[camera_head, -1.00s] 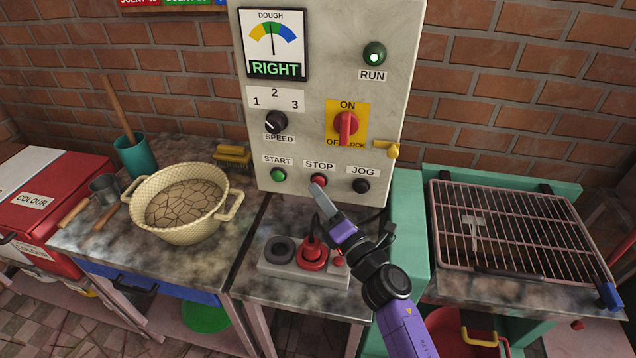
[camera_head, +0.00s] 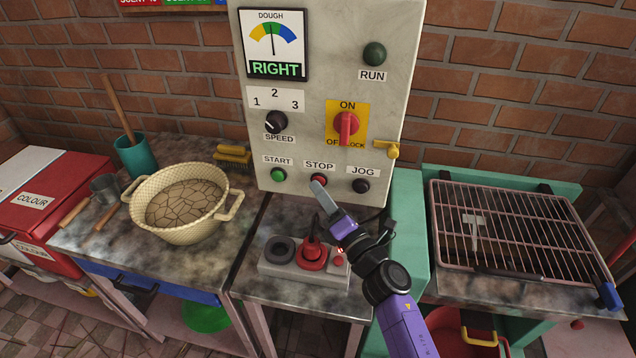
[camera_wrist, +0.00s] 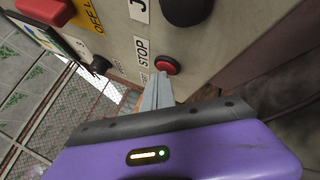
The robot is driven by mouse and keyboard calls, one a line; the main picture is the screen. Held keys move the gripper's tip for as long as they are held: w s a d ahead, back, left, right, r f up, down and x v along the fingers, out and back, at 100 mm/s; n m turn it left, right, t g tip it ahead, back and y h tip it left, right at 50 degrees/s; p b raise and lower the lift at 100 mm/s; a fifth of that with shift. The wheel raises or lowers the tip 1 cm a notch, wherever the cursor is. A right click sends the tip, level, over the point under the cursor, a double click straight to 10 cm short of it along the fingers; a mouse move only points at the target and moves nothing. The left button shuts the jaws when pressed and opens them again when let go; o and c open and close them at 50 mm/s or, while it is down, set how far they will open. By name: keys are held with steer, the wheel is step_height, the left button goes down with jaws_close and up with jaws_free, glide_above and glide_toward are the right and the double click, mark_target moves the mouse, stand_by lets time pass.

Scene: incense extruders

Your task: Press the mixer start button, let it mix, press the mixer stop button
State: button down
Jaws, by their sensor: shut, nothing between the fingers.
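The mixer's grey control panel (camera_head: 330,60) stands upright against the brick wall. The red stop button (camera_head: 319,181) is under the STOP label; it also shows in the wrist view (camera_wrist: 168,66). The green start button (camera_head: 279,175) is to its left, and the dark jog button (camera_head: 361,186) to its right. My gripper (camera_head: 316,186) is shut and empty, its fingertips at the stop button; whether they touch it I cannot tell. In the wrist view my fingertips (camera_wrist: 158,80) are just by the button. The RUN lamp (camera_head: 374,54) is dark. The dough gauge (camera_head: 273,42) reads RIGHT.
A grey block (camera_head: 290,268) with a red plug and a lit red light sits on the counter below my gripper. A cream basin (camera_head: 224,212) stands left, and a wire rack (camera_head: 520,215) right. A red-handled switch (camera_head: 346,126) is above the stop button.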

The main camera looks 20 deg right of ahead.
steer(key=shift+s+a, duration=0.5)
steer(key=shift+s, duration=0.25)
steer(key=shift+s+a+b, duration=0.4)
steer(key=shift+s+a, duration=0.35)
steer(key=shift+s, duration=0.25)
steer(key=shift+s+a+b, duration=0.4)
steer(key=shift+s+a, duration=0.3)
steer(key=shift+s, duration=0.3)
